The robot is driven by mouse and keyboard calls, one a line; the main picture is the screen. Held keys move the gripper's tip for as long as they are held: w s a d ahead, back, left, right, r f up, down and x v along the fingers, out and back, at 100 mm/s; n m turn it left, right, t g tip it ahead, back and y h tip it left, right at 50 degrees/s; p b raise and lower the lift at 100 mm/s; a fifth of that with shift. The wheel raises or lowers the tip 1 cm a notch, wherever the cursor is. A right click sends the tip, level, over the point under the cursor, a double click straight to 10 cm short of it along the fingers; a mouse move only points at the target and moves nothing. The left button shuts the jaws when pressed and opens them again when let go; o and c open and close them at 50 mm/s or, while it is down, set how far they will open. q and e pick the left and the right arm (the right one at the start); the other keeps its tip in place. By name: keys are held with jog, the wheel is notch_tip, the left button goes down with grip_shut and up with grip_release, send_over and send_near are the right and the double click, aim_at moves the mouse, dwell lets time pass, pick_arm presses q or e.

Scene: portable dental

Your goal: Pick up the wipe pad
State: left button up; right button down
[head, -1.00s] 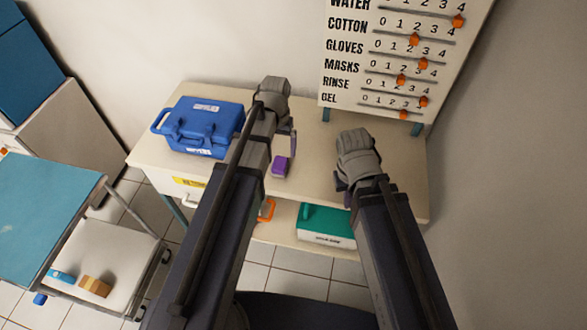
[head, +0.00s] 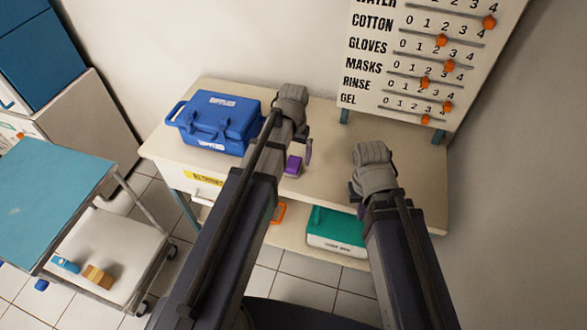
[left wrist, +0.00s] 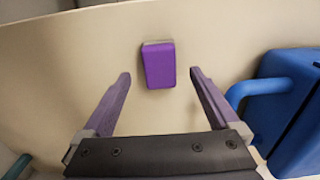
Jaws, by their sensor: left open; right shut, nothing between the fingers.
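A small purple block, which looks like the wipe pad (head: 293,166), lies on the cream counter (head: 330,185) near its front edge. It also shows in the left wrist view (left wrist: 159,65), just beyond the fingertips and centred between them. My left gripper (left wrist: 160,75) is open and empty, with its two purple-grey fingers on either side of the line to the pad. In the head view the left gripper (head: 305,150) is right beside the pad, partly hidden by its wrist. My right gripper (head: 357,203) is shut and empty near the counter's front edge, to the right of the pad.
A blue supplies case (head: 215,122) with a handle stands left of the pad. A board with orange sliders (head: 420,60) rises behind the counter. A teal-lidded box (head: 338,228) sits on the shelf below. A blue-topped trolley (head: 55,190) stands at left.

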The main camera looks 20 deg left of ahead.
aim_at(293, 162)
pick_arm(q)
notch_tip(293, 162, down, 4)
jog(key=b, duration=0.3)
jog(key=shift+s, duration=0.1)
jog(key=shift+r, duration=0.1)
jog(key=shift+c, duration=0.2)
grip_shut()
jog(key=shift+r, duration=0.15)
notch_tip(293, 162, up, 10)
jog(key=p, duration=1)
